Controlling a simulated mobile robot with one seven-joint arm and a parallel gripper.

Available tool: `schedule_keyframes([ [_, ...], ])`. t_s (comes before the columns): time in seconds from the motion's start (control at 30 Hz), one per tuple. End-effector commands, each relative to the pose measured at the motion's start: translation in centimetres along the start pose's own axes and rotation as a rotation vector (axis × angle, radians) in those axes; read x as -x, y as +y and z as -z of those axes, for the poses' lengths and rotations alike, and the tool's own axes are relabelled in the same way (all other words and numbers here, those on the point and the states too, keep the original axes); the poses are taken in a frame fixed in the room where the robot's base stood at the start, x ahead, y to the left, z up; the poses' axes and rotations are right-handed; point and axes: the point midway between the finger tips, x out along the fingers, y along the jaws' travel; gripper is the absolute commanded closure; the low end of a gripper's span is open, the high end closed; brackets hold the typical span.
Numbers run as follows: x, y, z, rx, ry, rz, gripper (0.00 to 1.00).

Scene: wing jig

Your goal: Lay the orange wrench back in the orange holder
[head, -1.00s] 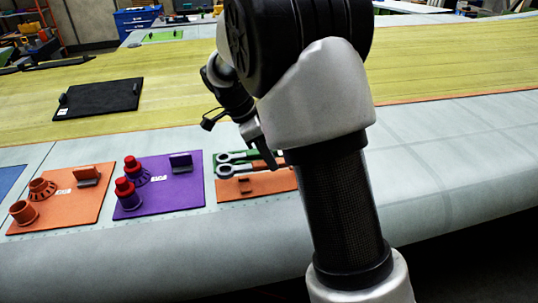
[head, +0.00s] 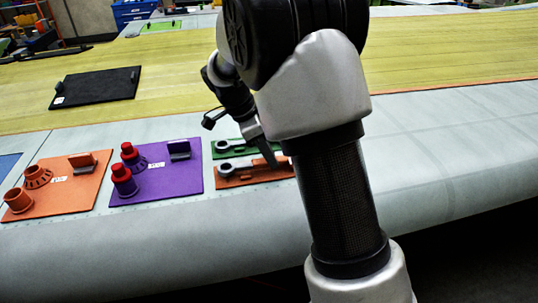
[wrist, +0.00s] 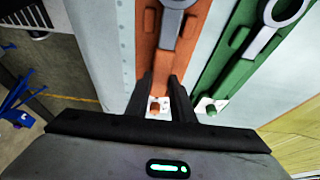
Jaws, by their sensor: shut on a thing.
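The orange holder (head: 230,182) lies on the pale wing surface in the head view, with its board also in the wrist view (wrist: 146,32). The orange wrench (head: 226,171), with a grey ring end, is lined up along this holder, at or just above it; I cannot tell whether it rests fully. It shows in the wrist view (wrist: 171,28) running toward my fingers. My gripper (wrist: 163,80) is shut on its near end. In the head view my gripper (head: 268,156) is over the right part of the holder, partly hidden by my arm.
A green holder (wrist: 213,72) with another ring-ended wrench (wrist: 262,38) lies close beside, to the right in the wrist view. A purple board (head: 185,187) with red-topped parts and an orange board (head: 75,203) lie left. A black board (head: 97,86) is farther back.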

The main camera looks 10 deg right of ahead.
Motion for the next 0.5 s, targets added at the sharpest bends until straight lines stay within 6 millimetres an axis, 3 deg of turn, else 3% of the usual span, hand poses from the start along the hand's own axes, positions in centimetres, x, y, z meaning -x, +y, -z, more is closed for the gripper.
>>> schedule_keyframes([
  [0.5,-0.53,-0.04,-0.18,-0.001,0.000,0.001,1.00],
])
